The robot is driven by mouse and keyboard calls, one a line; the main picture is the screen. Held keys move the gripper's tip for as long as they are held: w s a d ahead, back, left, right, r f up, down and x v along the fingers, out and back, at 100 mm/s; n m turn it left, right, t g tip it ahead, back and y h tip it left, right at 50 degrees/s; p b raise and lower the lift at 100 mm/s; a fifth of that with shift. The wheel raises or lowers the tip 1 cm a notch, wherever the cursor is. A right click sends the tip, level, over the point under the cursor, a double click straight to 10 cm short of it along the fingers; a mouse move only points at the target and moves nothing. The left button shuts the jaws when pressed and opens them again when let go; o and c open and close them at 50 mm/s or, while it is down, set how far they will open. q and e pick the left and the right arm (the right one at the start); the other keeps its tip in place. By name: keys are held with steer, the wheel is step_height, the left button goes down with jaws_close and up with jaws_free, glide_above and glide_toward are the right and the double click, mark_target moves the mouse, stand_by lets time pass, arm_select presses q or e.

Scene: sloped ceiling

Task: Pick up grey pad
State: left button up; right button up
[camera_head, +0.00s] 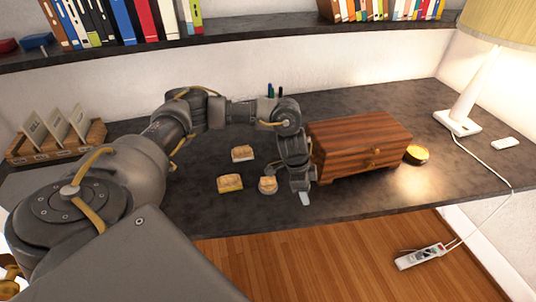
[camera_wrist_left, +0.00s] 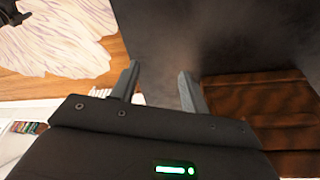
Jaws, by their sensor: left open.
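My left gripper (camera_head: 301,192) hangs over the front edge of the dark desk, just left of the wooden drawer box (camera_head: 355,143). In the left wrist view its two fingers (camera_wrist_left: 160,80) are apart with nothing held between them. I cannot pick out a grey pad with certainty. A small pale grey patch shows at the gripper's tip in the head view; I cannot tell whether it is a fingertip or a separate thing. My right gripper is not in view.
Three small tan blocks (camera_head: 242,153) (camera_head: 229,183) (camera_head: 267,185) lie left of the gripper. A lamp (camera_head: 465,110), a white flat item (camera_head: 506,143) and a round yellow tin (camera_head: 417,155) are at right. A card rack (camera_head: 55,143) stands at left. A power strip (camera_head: 420,256) lies below.

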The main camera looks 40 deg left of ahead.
arm_select(q)
steer(key=s+a+r+n+g+y, duration=0.1)
steer(key=a+r+n, duration=0.1)
steer(key=a+r, duration=0.35)
steer(key=s+a+r+n+y, duration=0.1)
steer(key=a+r+n+y, duration=0.1)
steer(key=a, duration=0.6)
steer(key=p, duration=0.1)
glide_above(268, 178)
step_height(268, 178, down, 5)
steer(key=shift+f, duration=0.25)
step_height(268, 178, down, 5)
steer(key=shift+w+r+p, duration=0.1)
steer(key=shift+r+p, duration=0.05)
steer(key=shift+p, duration=0.7)
steer(key=shift+f, duration=0.25)
steer(key=shift+c, duration=0.4)
jaws_close()
